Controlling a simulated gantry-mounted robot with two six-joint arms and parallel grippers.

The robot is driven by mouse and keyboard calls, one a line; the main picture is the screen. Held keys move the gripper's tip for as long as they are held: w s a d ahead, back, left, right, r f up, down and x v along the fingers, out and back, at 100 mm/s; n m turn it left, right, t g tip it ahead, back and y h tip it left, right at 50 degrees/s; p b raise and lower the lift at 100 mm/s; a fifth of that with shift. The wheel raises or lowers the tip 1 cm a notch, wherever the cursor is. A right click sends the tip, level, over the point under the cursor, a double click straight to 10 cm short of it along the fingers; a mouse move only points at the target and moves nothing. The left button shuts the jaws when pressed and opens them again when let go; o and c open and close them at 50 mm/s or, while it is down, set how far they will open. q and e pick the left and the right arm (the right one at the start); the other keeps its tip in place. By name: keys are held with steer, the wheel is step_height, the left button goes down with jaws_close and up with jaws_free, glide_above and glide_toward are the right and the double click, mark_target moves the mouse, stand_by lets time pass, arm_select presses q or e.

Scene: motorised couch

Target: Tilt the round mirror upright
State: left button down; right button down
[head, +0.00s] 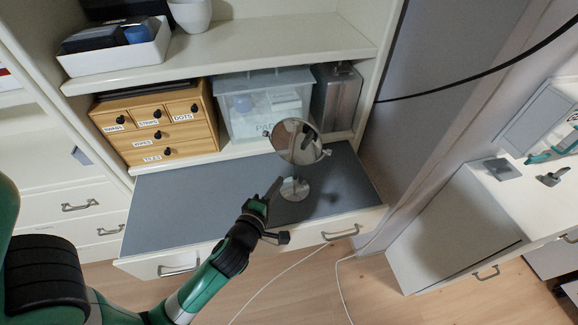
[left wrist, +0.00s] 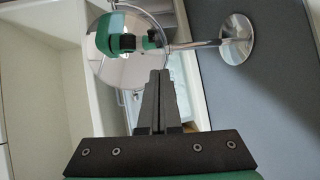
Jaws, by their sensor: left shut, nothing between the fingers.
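The round mirror (head: 297,142) stands on a thin stem with a round silver base (head: 294,190) on the grey pull-out surface. Its disc is tilted back and reflects part of my arm. In the left wrist view the mirror disc (left wrist: 125,48) fills the upper left, with its base (left wrist: 237,38) at the upper right. My left gripper (head: 275,186) is shut and empty, just left of the stem and below the disc. Its closed fingers (left wrist: 160,100) point at the lower edge of the disc; I cannot tell whether they touch it. My right gripper is not in view.
A wooden drawer box (head: 157,130) and a clear plastic bin (head: 265,105) stand on the shelf behind, with a metal container (head: 337,98) at their right. The grey surface (head: 190,210) is clear left of the mirror. A white cabinet (head: 455,230) is at the right.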

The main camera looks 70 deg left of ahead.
mark_target(293, 162)
arm_select(q)
steer(key=x, duration=0.8)
steer(key=shift+w+a, duration=0.15)
steer(key=f+t+y+b, duration=0.1)
steer(key=b, duration=0.5)
steer(key=w+t+y+b, duration=0.1)
steer(key=b, duration=0.6)
steer(key=shift+a+f, duration=0.4)
steer(key=shift+r+b, duration=0.3)
steer(key=shift+r, duration=0.15)
steer(key=shift+s, duration=0.1)
